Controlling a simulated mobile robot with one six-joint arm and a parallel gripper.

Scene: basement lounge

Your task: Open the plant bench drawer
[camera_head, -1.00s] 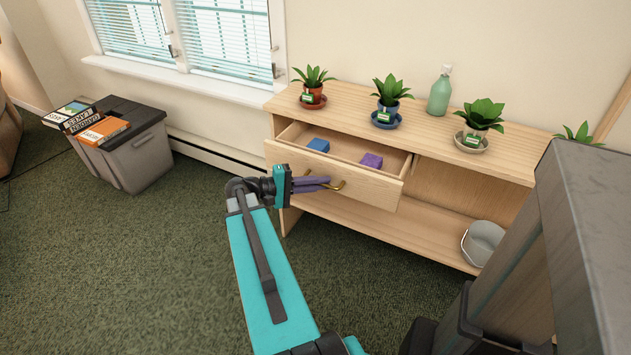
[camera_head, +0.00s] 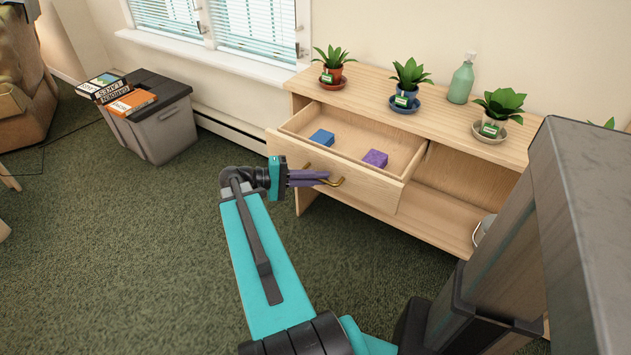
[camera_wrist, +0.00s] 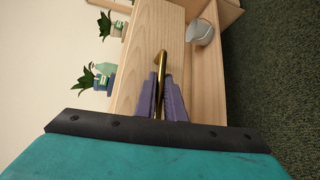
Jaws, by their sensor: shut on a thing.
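The plant bench (camera_head: 440,130) is light wood and stands against the wall. Its drawer (camera_head: 372,192) is pulled out, with its inside showing from above. A blue block (camera_head: 321,138) and a purple block (camera_head: 375,158) lie in it. My gripper (camera_head: 318,179) is at the drawer front, its purple fingers shut on the brass handle (camera_head: 337,182). In the wrist view the handle (camera_wrist: 161,62) runs between the two fingers, and the drawer front (camera_wrist: 150,35) lies just beyond. Part of the handle is hidden by the fingers.
Potted plants (camera_head: 408,80) and a green bottle (camera_head: 461,80) stand on the bench top. A metal bucket (camera_wrist: 201,32) sits on the lower shelf. A grey bin (camera_head: 160,125) with books (camera_head: 132,102) on its lid stands at left. Green carpet before the bench is clear.

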